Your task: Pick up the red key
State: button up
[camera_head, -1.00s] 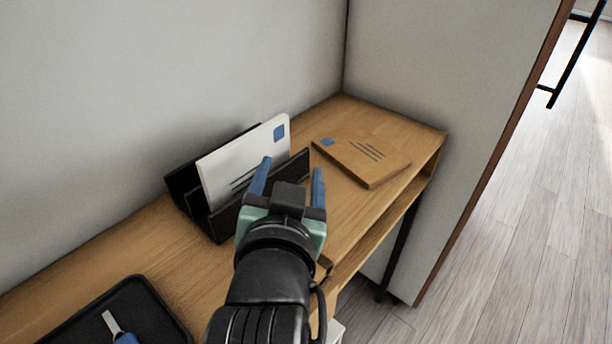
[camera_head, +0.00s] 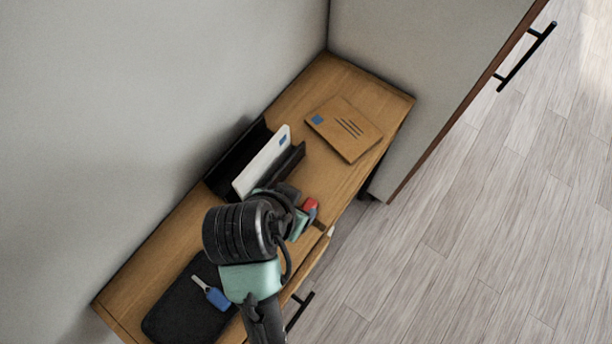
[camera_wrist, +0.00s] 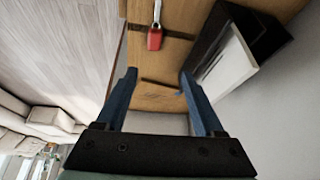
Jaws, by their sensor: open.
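The red key (camera_wrist: 155,38) shows in the wrist view with its red head toward my gripper and its metal shaft pointing away. It lies on the wooden tabletop, by a dark strip. In the head view, only the red head (camera_head: 311,204) shows beside my gripper, near the table's front edge; the rest is hidden. My gripper (camera_wrist: 158,77) is open, with nothing between its blue fingers. The key appears beyond the fingertips, apart from them. In the head view, my wrist hides most of the fingers.
A black letter holder (camera_head: 237,160) with a white envelope (camera_head: 262,163) stands along the wall. A brown envelope (camera_head: 343,130) lies at the table's far end. A black tray (camera_head: 180,318) with a blue key (camera_head: 217,298) is at the near end. A drawer handle (camera_head: 299,311) sticks out in front.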

jog(key=s+r+p, duration=0.1)
jog(key=g, duration=0.1)
send_over(308, 208)
jog(key=s+a, duration=0.1)
jog(key=s, duration=0.1)
notch_tip(308, 208, down, 7)
jog(key=shift+s, duration=0.15)
jog(key=shift+x, duration=2.65)
jog(key=shift+a, duration=0.2)
grip_shut()
